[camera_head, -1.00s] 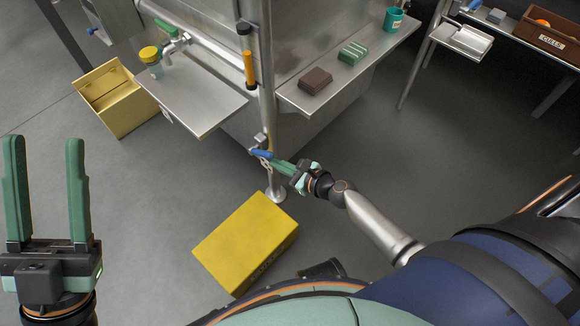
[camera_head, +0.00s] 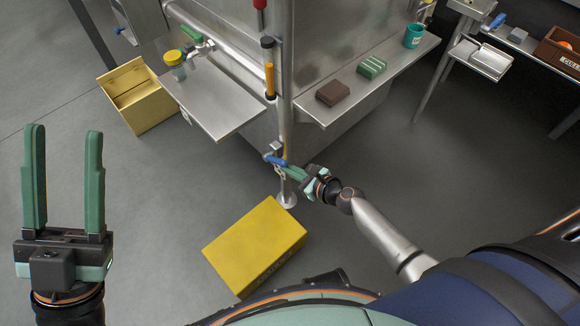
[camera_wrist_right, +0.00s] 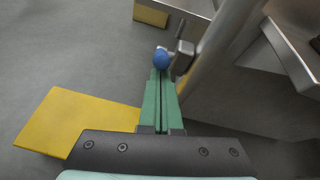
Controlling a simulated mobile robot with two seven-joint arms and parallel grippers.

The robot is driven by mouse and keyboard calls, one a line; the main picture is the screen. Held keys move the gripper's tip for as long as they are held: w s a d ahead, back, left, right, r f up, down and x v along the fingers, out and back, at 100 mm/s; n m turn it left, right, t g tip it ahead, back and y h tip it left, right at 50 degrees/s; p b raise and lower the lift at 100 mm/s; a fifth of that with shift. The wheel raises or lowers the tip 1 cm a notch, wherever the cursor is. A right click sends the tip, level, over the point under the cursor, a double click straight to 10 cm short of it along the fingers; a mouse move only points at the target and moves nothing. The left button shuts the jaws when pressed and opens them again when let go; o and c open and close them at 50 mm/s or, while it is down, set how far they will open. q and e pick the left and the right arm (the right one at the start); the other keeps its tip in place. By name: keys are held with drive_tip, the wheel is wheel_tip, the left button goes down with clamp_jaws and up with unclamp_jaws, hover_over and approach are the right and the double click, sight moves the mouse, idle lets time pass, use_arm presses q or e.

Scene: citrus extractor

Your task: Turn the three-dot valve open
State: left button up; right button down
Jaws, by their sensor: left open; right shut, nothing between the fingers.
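A valve with a blue lever (camera_head: 275,159) sits low on the metal post, and its lever end also shows in the right wrist view (camera_wrist_right: 161,59). No dots can be made out on it. A pale chain-like tag (camera_head: 281,172) hangs just below it. My right gripper (camera_head: 289,168) is shut and empty, with its green fingertips at the lever. In the right wrist view the closed fingertips (camera_wrist_right: 160,72) meet the blue end; whether they touch it cannot be told. My left gripper (camera_head: 64,135) is open and empty at the left, away from the valve.
A yellow box (camera_head: 255,247) lies on the floor below the valve. A metal shelf (camera_head: 215,112) and a second shelf (camera_head: 345,95) stick out either side of the post. Other blue handles show at far left (camera_head: 120,29) and far right (camera_head: 497,21). Open floor lies to the right.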

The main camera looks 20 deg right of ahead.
use_arm(q)
drive_tip(key=shift+a+r+p, duration=0.1)
drive_tip(key=shift+r+p, duration=0.4)
drive_tip(key=shift+r, duration=0.1)
use_arm(e)
drive_tip(key=shift+r, duration=0.15)
use_arm(q)
drive_tip(key=shift+r+p, duration=0.75)
use_arm(e)
drive_tip(key=shift+w+r+g, duration=0.15)
drive_tip(key=shift+r+g, duration=0.05)
drive_tip(key=shift+g, duration=0.1)
